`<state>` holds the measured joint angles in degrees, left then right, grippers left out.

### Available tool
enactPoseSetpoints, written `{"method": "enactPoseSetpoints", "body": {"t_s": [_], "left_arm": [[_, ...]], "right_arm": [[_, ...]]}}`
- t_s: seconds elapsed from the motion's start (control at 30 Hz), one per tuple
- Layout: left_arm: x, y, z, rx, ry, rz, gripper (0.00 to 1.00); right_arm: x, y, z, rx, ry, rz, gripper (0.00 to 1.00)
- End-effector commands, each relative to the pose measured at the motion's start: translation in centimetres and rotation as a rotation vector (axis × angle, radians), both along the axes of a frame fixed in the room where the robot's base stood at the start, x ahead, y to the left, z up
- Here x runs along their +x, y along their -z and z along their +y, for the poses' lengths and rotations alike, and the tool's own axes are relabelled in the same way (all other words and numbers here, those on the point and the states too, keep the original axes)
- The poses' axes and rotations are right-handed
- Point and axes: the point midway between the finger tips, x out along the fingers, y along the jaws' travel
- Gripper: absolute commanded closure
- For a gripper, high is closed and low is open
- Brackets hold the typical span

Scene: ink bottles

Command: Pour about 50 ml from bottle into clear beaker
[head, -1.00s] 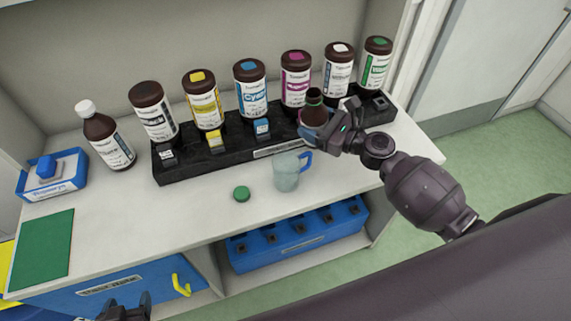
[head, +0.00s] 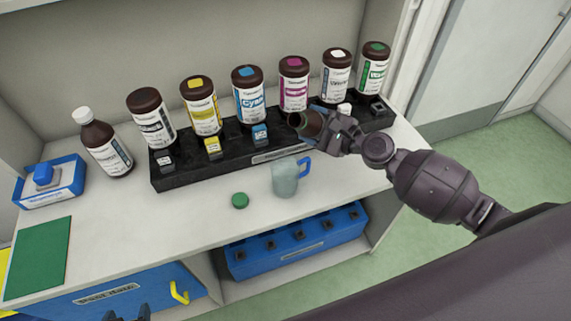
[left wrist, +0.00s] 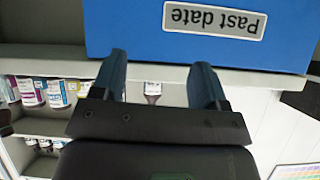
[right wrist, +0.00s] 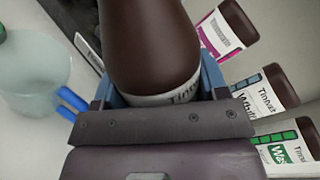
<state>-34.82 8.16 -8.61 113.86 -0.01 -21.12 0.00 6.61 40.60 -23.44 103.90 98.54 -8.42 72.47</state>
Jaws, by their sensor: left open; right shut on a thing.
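My right gripper (head: 326,124) is shut on a brown bottle (head: 309,123), which is uncapped and held tilted, its open mouth toward the left. In the right wrist view the bottle (right wrist: 150,45) sits between the fingers, part of its white label showing. The clear beaker (head: 285,179) with a blue handle stands on the counter, below and slightly left of the bottle mouth; it also shows in the right wrist view (right wrist: 35,75). No stream is visible. A green cap (head: 240,200) lies left of the beaker. My left gripper (left wrist: 160,88) is open and empty, low before the counter.
A black rack (head: 205,168) behind the beaker holds several brown bottles with coloured caps. A white-capped brown bottle (head: 107,147), a blue box (head: 62,186) and a green mat (head: 38,258) are at left.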

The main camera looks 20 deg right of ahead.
Motion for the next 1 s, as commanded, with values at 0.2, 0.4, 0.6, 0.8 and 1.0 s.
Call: {"method": "enactPoseSetpoints", "body": {"t_s": [0.2,0.4,0.6,0.8,1.0], "left_arm": [[0.2,-0.5,0.0,0.0,0.001,-0.007,0.33],[0.2,0.5,-0.1,0.0,0.002,-0.003,0.33],[0.1,1.6,-0.1,0.0,0.003,0.006,0.33],[0.5,0.1,-0.1,-0.001,0.003,-0.006,0.33],[0.6,-0.6,-0.1,0.0,0.003,-0.015,0.33]], "right_arm": [[0.5,-0.8,-0.7,-0.122,0.001,-0.077,0.63],[0.7,0.4,-1.1,-0.232,-0.001,-0.142,0.63],[0.9,1.7,-1.4,-0.341,0.0,-0.211,0.63],[0.7,0.8,-1.0,-0.423,0.002,-0.272,0.63],[0.5,1.4,-0.8,-0.473,0.001,-0.296,0.63]]}}
